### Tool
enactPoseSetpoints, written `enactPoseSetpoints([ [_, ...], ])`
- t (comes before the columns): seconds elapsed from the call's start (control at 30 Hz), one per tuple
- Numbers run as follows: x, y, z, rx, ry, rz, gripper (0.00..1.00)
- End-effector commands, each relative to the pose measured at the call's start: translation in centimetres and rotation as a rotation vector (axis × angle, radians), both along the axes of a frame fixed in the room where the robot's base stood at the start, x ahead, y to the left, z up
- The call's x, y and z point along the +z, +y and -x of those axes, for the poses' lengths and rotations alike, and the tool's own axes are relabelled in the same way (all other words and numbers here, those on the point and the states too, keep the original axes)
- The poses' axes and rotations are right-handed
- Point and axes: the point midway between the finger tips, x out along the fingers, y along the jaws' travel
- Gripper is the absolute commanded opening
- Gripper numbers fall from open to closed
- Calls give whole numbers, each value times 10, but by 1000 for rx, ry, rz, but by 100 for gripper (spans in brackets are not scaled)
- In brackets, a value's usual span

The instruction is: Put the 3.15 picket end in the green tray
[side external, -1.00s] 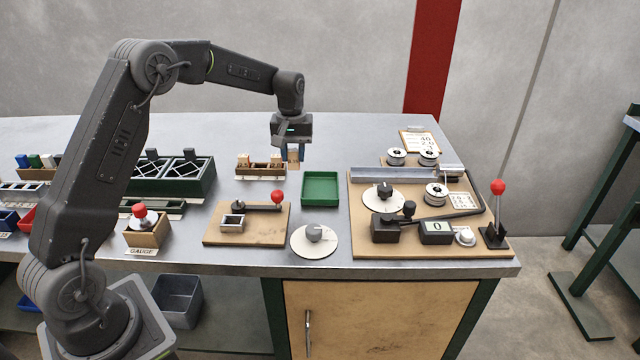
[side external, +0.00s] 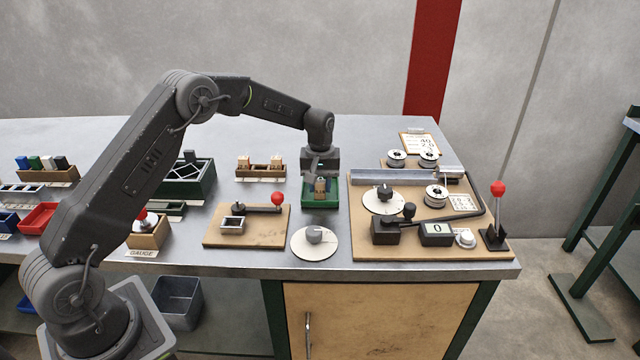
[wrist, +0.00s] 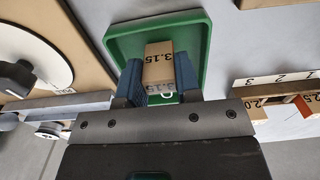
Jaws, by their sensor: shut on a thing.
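The 3.15 picket end (wrist: 158,68) is a tan wooden block with "3.15" printed on it. My gripper (wrist: 158,82) is shut on it, with a blue finger on each side. In the side view my gripper (side external: 320,186) points down over the green tray (side external: 308,206), and the block (side external: 320,188) shows between its fingers. In the wrist view the green tray (wrist: 118,38) lies behind the block. I cannot tell whether the block touches the tray floor. My gripper hides part of the tray.
A wooden rack (side external: 261,172) with tan blocks stands left of the tray. A wooden board with a red-knobbed lever (side external: 278,199) is at front left, a white dial (side external: 313,243) in front. The large wooden board (side external: 362,246) with spools and levers is close on the right.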

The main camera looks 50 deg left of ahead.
Motion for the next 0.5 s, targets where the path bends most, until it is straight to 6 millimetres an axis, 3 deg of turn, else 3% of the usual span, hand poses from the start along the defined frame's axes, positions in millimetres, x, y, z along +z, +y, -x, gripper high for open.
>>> enactPoseSetpoints([
  [0.17, -3, 0, 0, 0, 1, 0, 8],
  [0.2, -4, 0, 0, 0, 1, 0, 32],
  [0.5, -3, 0, 0, 0, 1, 1, 57],
])
